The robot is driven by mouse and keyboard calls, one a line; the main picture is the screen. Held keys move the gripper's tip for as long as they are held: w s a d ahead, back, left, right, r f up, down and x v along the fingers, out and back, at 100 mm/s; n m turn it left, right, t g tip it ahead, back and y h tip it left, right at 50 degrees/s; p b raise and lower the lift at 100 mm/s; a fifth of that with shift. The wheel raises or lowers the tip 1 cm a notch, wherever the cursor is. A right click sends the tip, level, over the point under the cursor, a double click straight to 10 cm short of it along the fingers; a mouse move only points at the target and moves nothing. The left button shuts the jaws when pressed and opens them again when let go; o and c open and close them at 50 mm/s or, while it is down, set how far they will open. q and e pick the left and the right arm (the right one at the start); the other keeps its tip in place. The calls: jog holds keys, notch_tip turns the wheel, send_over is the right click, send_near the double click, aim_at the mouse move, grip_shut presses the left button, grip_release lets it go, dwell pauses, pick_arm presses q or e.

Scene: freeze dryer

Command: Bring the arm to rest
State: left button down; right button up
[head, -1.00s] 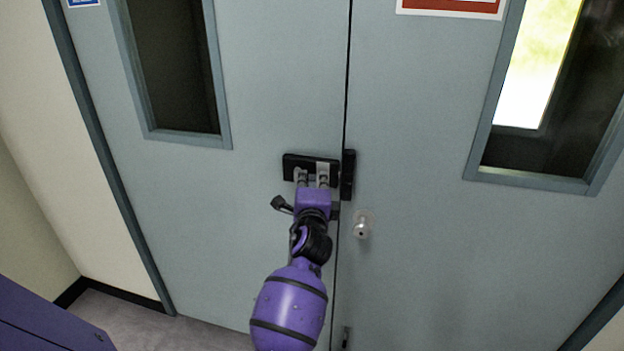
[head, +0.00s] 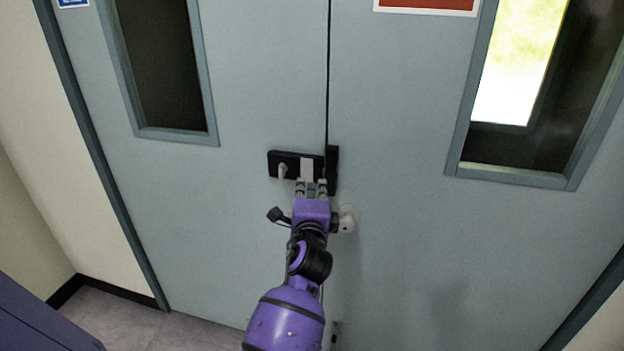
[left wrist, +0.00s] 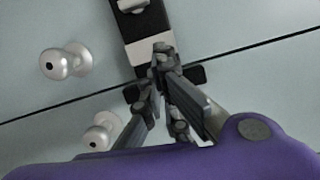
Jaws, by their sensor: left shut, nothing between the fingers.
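My left gripper (head: 311,184) is shut and empty, just below the black latch plate (head: 274,165) on the grey double doors. The plate carries a small silver knob (head: 283,171) and a pale block. In the left wrist view my fingertips (left wrist: 162,52) overlap the lower end of the latch plate (left wrist: 139,28) in the picture; I cannot tell whether they touch it. My left arm reaches up from the bottom of the head view. My right gripper is not in view.
The left door (head: 240,90) and right door (head: 400,130) stand shut with a narrow seam between them. A round silver door knob (head: 347,220) sits just right of my gripper. Floor (head: 190,333) shows at the lower left. Each door has a tall window.

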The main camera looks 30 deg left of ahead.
pick_arm(q)
jog(key=v, duration=0.5)
jog(key=shift+a, duration=0.15)
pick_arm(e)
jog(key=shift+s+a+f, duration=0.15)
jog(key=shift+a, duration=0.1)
